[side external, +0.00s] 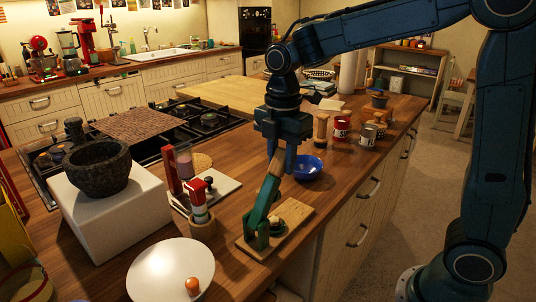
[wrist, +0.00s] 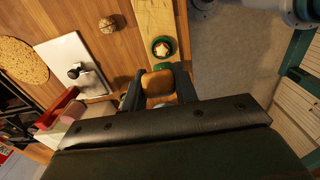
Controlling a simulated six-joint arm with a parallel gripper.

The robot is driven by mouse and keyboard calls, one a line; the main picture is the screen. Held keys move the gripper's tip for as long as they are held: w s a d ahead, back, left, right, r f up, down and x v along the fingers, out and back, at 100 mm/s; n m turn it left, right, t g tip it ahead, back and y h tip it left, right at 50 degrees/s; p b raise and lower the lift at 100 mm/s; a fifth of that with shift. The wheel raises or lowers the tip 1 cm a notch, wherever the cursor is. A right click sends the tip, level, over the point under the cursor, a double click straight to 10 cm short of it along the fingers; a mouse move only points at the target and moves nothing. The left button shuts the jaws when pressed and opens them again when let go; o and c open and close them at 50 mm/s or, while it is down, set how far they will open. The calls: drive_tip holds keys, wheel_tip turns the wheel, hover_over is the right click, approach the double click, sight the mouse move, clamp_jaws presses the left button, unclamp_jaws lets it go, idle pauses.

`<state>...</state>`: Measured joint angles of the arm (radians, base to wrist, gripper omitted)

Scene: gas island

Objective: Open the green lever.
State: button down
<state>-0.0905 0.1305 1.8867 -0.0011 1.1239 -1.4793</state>
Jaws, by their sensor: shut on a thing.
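The green lever (side external: 266,196) stands on a small wooden board (side external: 292,218) at the counter's front edge, tilted steeply up and a little to the right, with a wooden upper end. My gripper (side external: 283,160) comes down from above and is shut on this wooden end. In the wrist view the wooden end (wrist: 158,84) sits between the two fingers of my gripper (wrist: 160,92). A small round green-rimmed piece (wrist: 163,48) with a pale top lies on the board beside the lever. The lever's lower part is mostly hidden in the wrist view.
A blue bowl (side external: 308,168) stands close behind my gripper on the right. A stone mortar (side external: 97,170) sits on a white block.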

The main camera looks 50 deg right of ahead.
sight(270, 176)
drive_tip(key=shift+a, duration=0.1)
drive_tip(key=shift+w+a+r+h, duration=0.1)
drive_tip(key=shift+a+r+h, duration=0.35)
drive_tip(key=shift+a+h, duration=0.45)
drive_tip(key=shift+w+a+r+h, duration=0.1)
drive_tip(key=shift+a+r+h, duration=0.35)
drive_tip(key=shift+a+h, duration=0.4)
drive_tip(key=shift+s+a+r+h, duration=0.1)
drive_tip(key=shift+a+r+h, duration=0.1)
drive_tip(key=shift+a+h, duration=0.45)
drive_tip(key=shift+a+r+h, duration=0.2)
drive_tip(key=shift+a+h, duration=0.2)
drive_tip(key=shift+a, duration=0.3)
drive_tip(key=c, duration=1.1)
unclamp_jaws()
drive_tip(key=shift+d, duration=0.2)
